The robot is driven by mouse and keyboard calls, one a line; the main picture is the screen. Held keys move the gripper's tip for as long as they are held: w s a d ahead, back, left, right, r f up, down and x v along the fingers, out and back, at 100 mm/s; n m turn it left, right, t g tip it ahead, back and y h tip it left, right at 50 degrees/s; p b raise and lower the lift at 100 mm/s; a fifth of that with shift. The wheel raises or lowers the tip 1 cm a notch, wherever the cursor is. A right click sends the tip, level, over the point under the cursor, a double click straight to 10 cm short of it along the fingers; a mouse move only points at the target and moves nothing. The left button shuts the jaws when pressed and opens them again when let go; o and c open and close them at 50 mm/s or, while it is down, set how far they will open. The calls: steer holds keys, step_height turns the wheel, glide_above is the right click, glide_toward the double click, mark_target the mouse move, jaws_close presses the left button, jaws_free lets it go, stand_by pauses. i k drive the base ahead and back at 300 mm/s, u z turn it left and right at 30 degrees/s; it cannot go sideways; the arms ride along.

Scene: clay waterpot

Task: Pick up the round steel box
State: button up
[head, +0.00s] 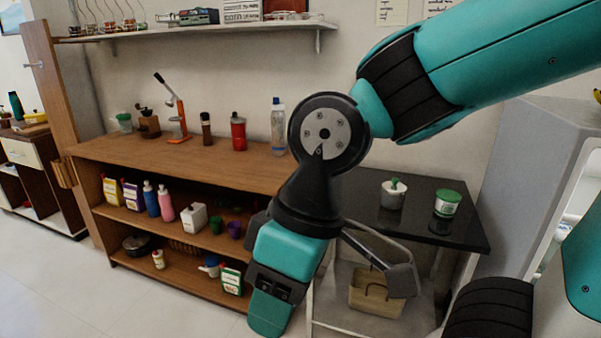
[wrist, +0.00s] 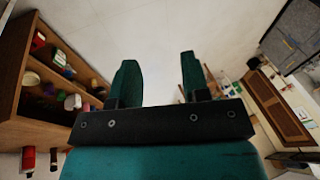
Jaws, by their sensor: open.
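A small round pale metallic pot with a green knob (head: 393,193) stands upright on the black table (head: 360,215), right of my arm in the head view. It best fits the round steel box, but I cannot be sure of its material. My gripper (wrist: 157,62) is open in the wrist view, with two teal fingers apart and only pale floor between them. In the head view my wrist hangs left of the black table, apart from the pot. The fingertips are hard to make out there. I cannot make out the pot in the wrist view.
A round green-and-white tub (head: 447,204) stands right of the pot. A basket (head: 376,292) sits below the black table. A wooden shelf unit (head: 180,160) with bottles and boxes stands left. A grey cabinet (head: 535,165) is right. Floor at the lower left is clear.

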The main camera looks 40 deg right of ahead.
mark_target(388, 202)
steer(key=z, duration=0.65)
steer(key=i, duration=1.45)
steer(key=z, duration=0.65)
